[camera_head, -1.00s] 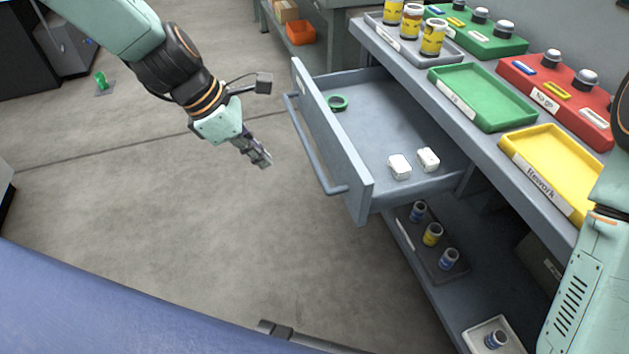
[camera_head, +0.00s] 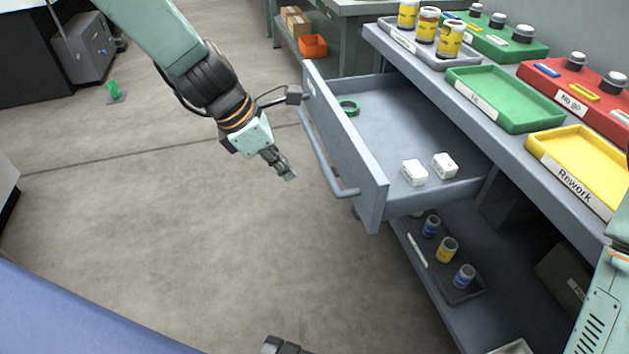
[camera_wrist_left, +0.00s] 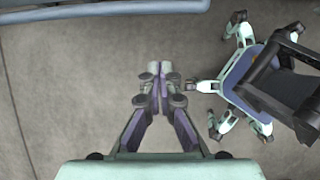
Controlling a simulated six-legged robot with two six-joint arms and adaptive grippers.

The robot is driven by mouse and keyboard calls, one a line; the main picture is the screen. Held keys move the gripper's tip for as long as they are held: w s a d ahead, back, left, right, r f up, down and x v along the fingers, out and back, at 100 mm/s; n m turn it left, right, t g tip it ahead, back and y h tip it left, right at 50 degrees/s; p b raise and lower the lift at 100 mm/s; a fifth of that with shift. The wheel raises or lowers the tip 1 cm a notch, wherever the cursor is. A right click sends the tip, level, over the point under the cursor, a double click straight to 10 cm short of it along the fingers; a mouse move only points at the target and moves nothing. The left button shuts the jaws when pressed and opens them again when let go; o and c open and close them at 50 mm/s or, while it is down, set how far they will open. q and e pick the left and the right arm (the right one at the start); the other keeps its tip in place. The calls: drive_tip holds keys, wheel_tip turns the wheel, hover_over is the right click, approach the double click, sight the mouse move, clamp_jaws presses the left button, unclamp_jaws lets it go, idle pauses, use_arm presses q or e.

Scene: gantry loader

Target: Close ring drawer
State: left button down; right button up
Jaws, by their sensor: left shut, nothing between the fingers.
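The grey drawer (camera_head: 346,145) stands pulled out from the bench in the head view. Inside it are a green ring (camera_head: 349,107) near the front and two white blocks (camera_head: 414,172) toward the right. Its bar handle (camera_head: 328,165) runs along the front face. My left gripper (camera_head: 289,175) is shut and empty, in front of the drawer and left of the handle, apart from it. It also shows in the left wrist view (camera_wrist_left: 160,68), with the bar handle (camera_wrist_left: 110,9) across the top left. My right gripper is not clearly in view.
On the bench top are a green tray (camera_head: 505,98), a yellow Rework tray (camera_head: 580,165), a red No go block (camera_head: 570,92) and a tray of jars (camera_head: 428,42). A lower shelf holds small bottles (camera_head: 447,249).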

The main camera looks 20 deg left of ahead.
use_arm(q)
drive_tip(key=w+d+f+b, duration=0.3)
drive_tip(key=d+b, duration=0.1)
drive_tip(key=shift+d+b, duration=0.3)
drive_tip(key=shift+d, duration=0.05)
drive_tip(key=shift+r, duration=0.1)
idle(0.3)
drive_tip(key=shift+w, duration=0.1)
